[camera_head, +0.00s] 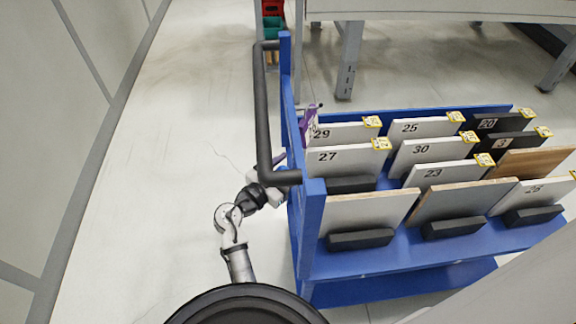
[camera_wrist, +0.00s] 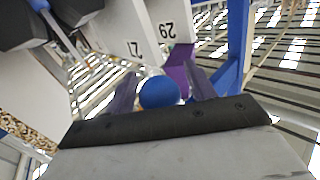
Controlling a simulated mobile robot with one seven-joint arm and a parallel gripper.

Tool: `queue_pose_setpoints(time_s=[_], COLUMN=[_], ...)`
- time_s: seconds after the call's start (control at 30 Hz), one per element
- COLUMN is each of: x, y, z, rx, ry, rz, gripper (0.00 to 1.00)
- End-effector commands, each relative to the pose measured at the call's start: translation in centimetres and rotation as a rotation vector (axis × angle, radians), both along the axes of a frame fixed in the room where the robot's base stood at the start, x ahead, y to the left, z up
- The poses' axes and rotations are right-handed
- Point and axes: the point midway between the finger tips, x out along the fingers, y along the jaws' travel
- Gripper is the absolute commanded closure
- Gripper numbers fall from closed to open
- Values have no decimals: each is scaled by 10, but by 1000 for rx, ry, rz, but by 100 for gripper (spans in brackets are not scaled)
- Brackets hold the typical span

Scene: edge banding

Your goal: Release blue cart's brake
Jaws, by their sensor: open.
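The blue cart (camera_head: 313,215) stands right of centre in the head view, with a dark handle bar (camera_head: 262,110) on its left end. A purple part (camera_head: 308,125) sits at that end near panel 29; a purple part also shows in the wrist view (camera_wrist: 178,75). My gripper (camera_head: 280,160) reaches up to the cart's left end, partly hidden behind the handle bar. In the wrist view my gripper (camera_wrist: 161,74) is open, with one finger on each side of a round blue knob (camera_wrist: 160,92). Whether the fingers touch the knob cannot be told.
The cart holds several numbered panels, such as panel 27 (camera_head: 345,160), between black blocks. A pale wall (camera_head: 60,100) runs along the left, with clear floor (camera_head: 165,150) between it and the cart. A white table (camera_head: 430,12) stands behind the cart.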

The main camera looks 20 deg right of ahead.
Motion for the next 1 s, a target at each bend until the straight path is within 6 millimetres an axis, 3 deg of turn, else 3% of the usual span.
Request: queue_pose_setpoints(time_s=[0.17, 0.6, 1.0], x=[0, 0, 5], y=[0, 0, -6], z=[0, 0, -2], rx=[0, 0, 9], ry=[0, 0, 28], rz=[0, 0, -1], gripper=[45, 100, 100])
